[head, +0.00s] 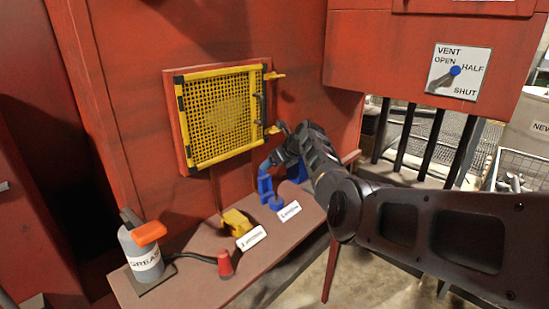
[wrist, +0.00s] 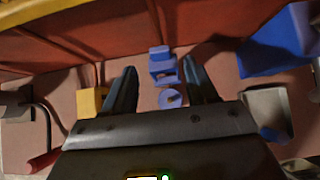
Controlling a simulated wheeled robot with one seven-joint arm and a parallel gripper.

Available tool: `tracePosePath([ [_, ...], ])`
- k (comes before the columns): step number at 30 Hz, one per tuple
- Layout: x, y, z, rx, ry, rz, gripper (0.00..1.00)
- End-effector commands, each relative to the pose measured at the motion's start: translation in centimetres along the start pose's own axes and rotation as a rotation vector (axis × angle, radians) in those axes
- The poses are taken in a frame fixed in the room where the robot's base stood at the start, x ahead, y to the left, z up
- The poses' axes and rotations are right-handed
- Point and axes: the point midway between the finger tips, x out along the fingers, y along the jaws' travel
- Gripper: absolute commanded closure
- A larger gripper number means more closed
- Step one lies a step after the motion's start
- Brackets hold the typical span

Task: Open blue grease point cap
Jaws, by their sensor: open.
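The blue grease point (head: 265,186) stands on the brown shelf, beside a white label, with a round blue part (head: 277,203) at its front. In the wrist view, a small blue block (wrist: 161,64) and a round blue piece (wrist: 170,98) show between my fingers. I cannot tell which part is the cap or whether it is lifted. My gripper (head: 268,163) is just above the blue grease point; in the wrist view its two fingers (wrist: 159,66) are apart, one on either side of the blue parts. Nothing is visibly held.
Another blue block (head: 297,172) is close on the right. A yellow mesh panel (head: 220,115) is on the wall above.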

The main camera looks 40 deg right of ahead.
Motion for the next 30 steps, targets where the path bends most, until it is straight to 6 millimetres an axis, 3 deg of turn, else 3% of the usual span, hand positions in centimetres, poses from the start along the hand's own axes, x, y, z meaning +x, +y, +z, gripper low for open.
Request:
tracePosePath([
  [7,-1.18,0.04,-0.03,0.0,0.0,-0.001,0.43],
  [30,-1.27,0.02,-0.05,0.0,0.0,-0.001,0.43],
])
